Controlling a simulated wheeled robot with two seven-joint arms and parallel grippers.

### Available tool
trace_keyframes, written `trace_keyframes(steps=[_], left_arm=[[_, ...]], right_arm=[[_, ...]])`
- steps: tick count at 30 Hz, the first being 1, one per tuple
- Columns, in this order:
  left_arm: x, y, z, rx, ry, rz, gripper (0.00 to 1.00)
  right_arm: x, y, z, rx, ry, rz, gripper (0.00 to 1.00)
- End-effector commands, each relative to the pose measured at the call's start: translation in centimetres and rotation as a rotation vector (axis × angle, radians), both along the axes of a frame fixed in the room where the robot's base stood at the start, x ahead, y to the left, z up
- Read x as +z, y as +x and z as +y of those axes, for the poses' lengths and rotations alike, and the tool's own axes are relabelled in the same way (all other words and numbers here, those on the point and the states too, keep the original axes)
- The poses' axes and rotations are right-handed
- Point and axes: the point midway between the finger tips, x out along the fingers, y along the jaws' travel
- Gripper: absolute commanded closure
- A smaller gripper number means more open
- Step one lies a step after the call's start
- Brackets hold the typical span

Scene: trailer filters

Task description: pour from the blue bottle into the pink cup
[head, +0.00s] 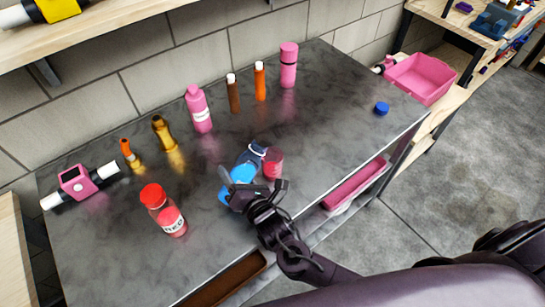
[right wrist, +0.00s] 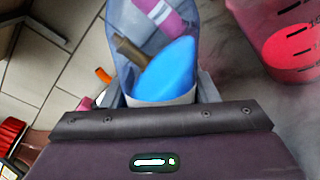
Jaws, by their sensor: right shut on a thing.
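The blue bottle (head: 240,175) is see-through, with bright blue contents low in it, and appears tilted in the head view. My right gripper (head: 258,190) is shut on it above the table near the front edge. In the right wrist view the bottle (right wrist: 168,75) fills the space between the fingers. The pink cup (head: 273,163) is just right of the bottle in the head view. In the right wrist view the cup (right wrist: 292,45) is at the upper right, with dark measuring marks. I cannot tell whether bottle and cup touch. My left gripper is not in view.
A red bottle (head: 164,210) stands left of the gripper. A pink bottle (head: 199,110), brown and orange tubes, and a pink cylinder (head: 288,65) stand along the back. A blue cap (head: 382,108) lies at right. A pink bin (head: 422,78) is beyond the table, whose right part is mostly clear.

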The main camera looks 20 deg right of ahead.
Motion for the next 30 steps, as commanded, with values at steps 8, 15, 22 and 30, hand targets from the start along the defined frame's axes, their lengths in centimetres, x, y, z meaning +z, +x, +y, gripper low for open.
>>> trace_keyframes(steps=[8, 15, 22, 30], left_arm=[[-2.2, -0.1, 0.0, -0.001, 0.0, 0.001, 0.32], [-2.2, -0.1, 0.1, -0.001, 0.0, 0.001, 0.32], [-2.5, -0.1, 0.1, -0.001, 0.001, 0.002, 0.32], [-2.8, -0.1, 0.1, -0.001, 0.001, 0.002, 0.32]], right_arm=[[-0.6, -0.2, 0.7, -0.001, 0.133, 0.051, 0.78], [-0.4, -0.3, 0.9, 0.0, 0.16, 0.063, 0.78], [-0.5, -0.4, 1.0, 0.0, 0.177, 0.07, 0.78], [-0.6, -0.4, 1.1, 0.0, 0.197, 0.077, 0.78]])
